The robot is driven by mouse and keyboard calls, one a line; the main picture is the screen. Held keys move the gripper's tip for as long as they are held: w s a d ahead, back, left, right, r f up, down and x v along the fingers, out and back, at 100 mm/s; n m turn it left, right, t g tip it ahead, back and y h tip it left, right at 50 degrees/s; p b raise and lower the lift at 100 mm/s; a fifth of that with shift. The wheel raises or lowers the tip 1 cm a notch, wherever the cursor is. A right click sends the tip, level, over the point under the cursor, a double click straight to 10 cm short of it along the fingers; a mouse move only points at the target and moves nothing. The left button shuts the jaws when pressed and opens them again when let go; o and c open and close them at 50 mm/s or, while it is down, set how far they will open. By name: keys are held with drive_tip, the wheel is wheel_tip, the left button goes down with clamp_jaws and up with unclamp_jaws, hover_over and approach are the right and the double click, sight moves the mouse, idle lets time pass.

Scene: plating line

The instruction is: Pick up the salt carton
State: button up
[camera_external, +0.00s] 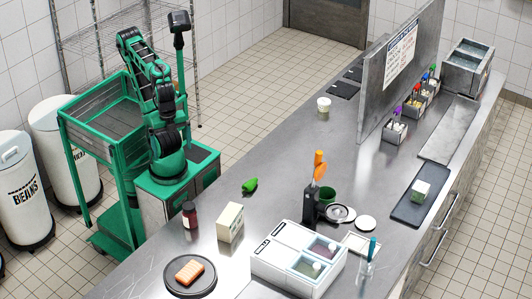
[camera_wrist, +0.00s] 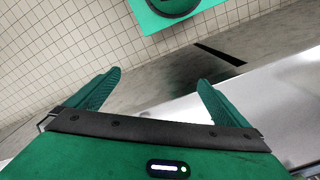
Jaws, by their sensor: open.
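A cream upright box (camera_external: 230,222), which looks like the salt carton, stands on the steel counter (camera_external: 262,185) in the external view. Its label is too small to read. It stands between a dark red jar and a white bin unit. My gripper (camera_wrist: 157,86) shows in the wrist view with its two green fingers wide apart and nothing between them. In the external view my arm is folded up over its base, left of the counter and well away from the box. The box does not show in the wrist view.
A dark jar (camera_external: 190,214) stands close left of the box. A black plate (camera_external: 178,283) with orange food lies in front. The white bin unit (camera_external: 262,268) is to the right. A green pepper-like item (camera_external: 250,185) lies behind. The counter's far middle is mostly clear.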

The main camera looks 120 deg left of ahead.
sight(228, 213)
wheel_tip(228, 213, up, 7)
drive_tip(key=w+d+f+n+t, duration=0.3)
drive_tip(key=w+d, duration=0.1)
drive_tip(key=w, duration=0.5)
drive_tip(key=w+d+f+n+t, duration=0.3)
drive_tip(key=w+d+n, duration=0.15)
drive_tip(key=w, duration=0.45)
drive_tip(key=w+d+r+n+t+y, duration=0.1)
drive_tip(key=w+d+r+t, duration=0.1)
drive_tip(key=w+t, duration=0.15)
drive_tip(key=w+d+r+t+y, duration=0.1)
drive_tip(key=w+d+r+t, duration=0.1)
drive_tip(key=w+r+t, duration=0.15)
wheel_tip(228, 213, down, 11)
drive_tip(key=w, duration=0.1)
drive_tip(key=x, duration=1.1)
drive_tip(key=shift+a+r, duration=0.3)
drive_tip(key=shift+a, duration=0.05)
drive_tip(key=shift+c, duration=0.6)
